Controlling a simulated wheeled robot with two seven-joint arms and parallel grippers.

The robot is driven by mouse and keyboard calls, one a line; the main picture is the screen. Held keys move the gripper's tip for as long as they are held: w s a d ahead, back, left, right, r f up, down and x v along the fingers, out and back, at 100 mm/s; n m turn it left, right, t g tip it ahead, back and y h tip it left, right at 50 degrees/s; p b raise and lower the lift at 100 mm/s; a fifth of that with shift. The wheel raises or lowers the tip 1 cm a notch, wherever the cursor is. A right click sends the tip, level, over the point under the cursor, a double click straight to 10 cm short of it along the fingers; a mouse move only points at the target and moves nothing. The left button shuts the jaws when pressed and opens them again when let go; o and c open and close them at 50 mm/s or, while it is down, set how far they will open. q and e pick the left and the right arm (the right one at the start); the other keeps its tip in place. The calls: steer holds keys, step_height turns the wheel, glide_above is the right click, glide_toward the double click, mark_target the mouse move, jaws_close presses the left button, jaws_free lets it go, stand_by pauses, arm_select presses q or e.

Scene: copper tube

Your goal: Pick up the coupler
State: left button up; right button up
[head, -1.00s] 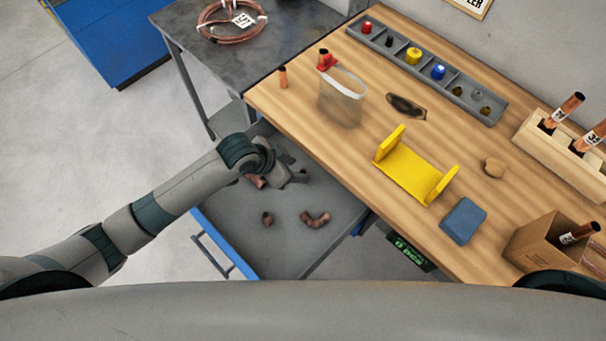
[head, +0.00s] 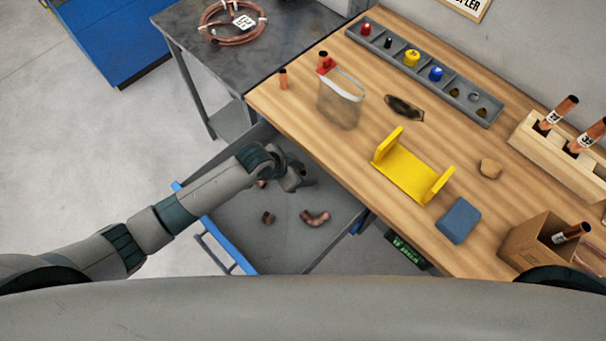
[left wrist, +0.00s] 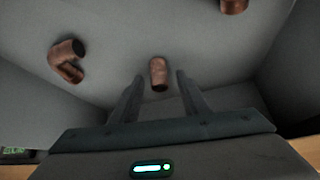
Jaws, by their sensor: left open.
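A short straight copper piece, which looks like the coupler (left wrist: 158,74), lies on the drawer floor. In the left wrist view it shows between and beyond the two parted fingers, with a gap on each side. In the head view a small part of it (head: 262,183) shows beside my left arm, which hides the rest. My left gripper (head: 298,180) is open and empty over the drawer. Its fingertips are hard to make out in the head view. A copper elbow (head: 315,218) and another short copper piece (head: 267,217) lie apart on the drawer floor. My right gripper is not in view.
The open drawer (head: 285,248) has a blue front and raised walls, beside the wooden bench (head: 345,165). The bench edge is close to my left gripper. A yellow bracket (head: 408,172), a bag (head: 340,105) and a blue block (head: 459,220) stand on the bench.

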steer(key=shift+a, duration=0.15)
arm_select(q)
jaws_close()
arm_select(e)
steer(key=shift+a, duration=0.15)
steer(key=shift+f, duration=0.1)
arm_select(q)
steer(key=shift+s+a+r+b, duration=0.1)
steer(key=shift+r+b, duration=0.35)
steer(key=shift+b, duration=0.15)
steer(key=r+b, duration=0.1)
steer(key=r, duration=0.2)
steer(key=r+b, duration=0.1)
steer(key=r, duration=0.2)
steer(key=shift+s+a, duration=0.2)
steer(key=s+a+b, duration=0.5)
steer(key=s+a, duration=0.8)
steer(key=shift+s+a, duration=0.25)
steer(key=shift+s, duration=0.05)
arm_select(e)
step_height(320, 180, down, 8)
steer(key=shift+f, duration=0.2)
arm_select(q)
steer(key=shift+w+r, duration=0.1)
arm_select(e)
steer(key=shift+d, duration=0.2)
